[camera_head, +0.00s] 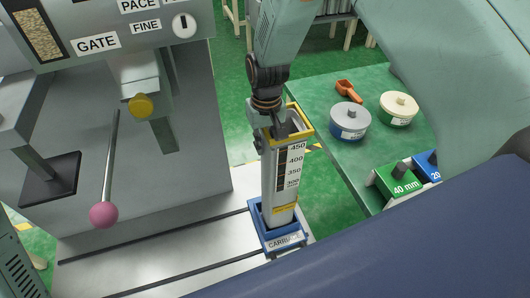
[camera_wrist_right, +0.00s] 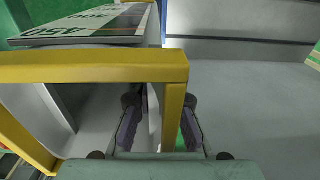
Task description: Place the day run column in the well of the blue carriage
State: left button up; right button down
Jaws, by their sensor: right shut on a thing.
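A tall grey column (camera_head: 268,180) with a yellow rim, a scale strip and a yellow label stands nearly upright. I cannot read the label at this size. Its lower end is inside the walls of the blue carriage (camera_head: 264,243); whether it rests on the well's floor is hidden. My right gripper (camera_head: 281,128) is at the column's top, shut on its wall at the rim. In the right wrist view the fingers of the right gripper (camera_wrist_right: 160,127) straddle one side of the column's yellow rim (camera_wrist_right: 95,67). My left gripper is out of view.
The carriage sits on a pale bed with dark rails (camera_head: 150,272). A grey machine with a pink-knobbed lever (camera_head: 104,215) stands left. On the green table (camera_head: 315,100) at right are an orange scoop (camera_head: 348,91), two round lidded tins (camera_head: 350,121), and green (camera_head: 402,186) and blue blocks.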

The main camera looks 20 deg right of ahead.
jog(key=f, duration=0.3)
jog(key=shift+w+a+f, duration=0.2)
jog(key=shift+f, duration=0.05)
jog(key=c, duration=1.8)
grip_release()
jog(key=shift+f, duration=0.1)
jog(key=o, duration=0.5)
jog(key=shift+d, duration=0.15)
jog(key=shift+c, duration=0.2)
jog(key=shift+s, duration=0.1)
